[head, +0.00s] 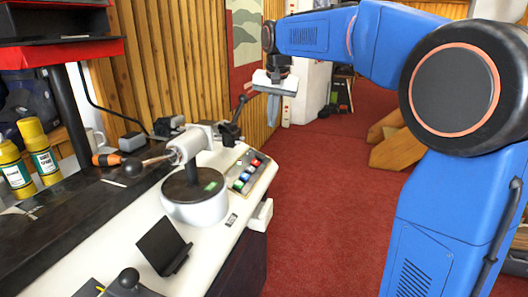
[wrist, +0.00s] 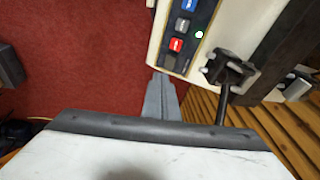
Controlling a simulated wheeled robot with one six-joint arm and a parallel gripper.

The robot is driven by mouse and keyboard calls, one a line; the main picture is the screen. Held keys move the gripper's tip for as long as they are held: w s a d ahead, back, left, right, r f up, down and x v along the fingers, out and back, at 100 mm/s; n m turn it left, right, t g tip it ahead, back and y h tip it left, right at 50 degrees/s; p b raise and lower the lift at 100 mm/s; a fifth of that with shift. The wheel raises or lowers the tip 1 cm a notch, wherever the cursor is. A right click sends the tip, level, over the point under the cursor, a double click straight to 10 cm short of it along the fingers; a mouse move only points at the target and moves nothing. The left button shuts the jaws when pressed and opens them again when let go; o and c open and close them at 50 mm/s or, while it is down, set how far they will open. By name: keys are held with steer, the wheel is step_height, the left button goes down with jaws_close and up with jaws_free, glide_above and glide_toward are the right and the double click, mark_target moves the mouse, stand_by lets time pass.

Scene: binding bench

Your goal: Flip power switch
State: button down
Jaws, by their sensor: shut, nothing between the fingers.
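A control panel (head: 243,185) with several coloured buttons sits on the right part of the white bench top. My gripper (head: 273,106) is shut and empty, pointing down beyond the panel over the red floor. In the wrist view its fingers (wrist: 161,98) appear beside the panel's near end, apart from it.
A white round-based machine (head: 196,206) with a levered head stands left of the panel. A black clamp-like part (wrist: 228,70) on a dark rod is close right of my fingers. Yellow spray cans (head: 40,150) stand at the left. Red carpet (head: 320,210) is open at right.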

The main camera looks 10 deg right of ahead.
steer(key=shift+w, duration=0.25)
glide_toward(263, 158)
steer(key=x, duration=0.5)
steer(key=shift+s+d, duration=0.1)
steer(key=shift+d, duration=0.15)
steer(key=shift+a+f, duration=0.25)
steer(key=shift+f, duration=0.3)
steer(key=shift+s+a+f+t+h, duration=0.1)
steer(key=shift+a+f+t+h, duration=0.2)
steer(key=shift+t, duration=0.1)
steer(key=shift+d, duration=0.15)
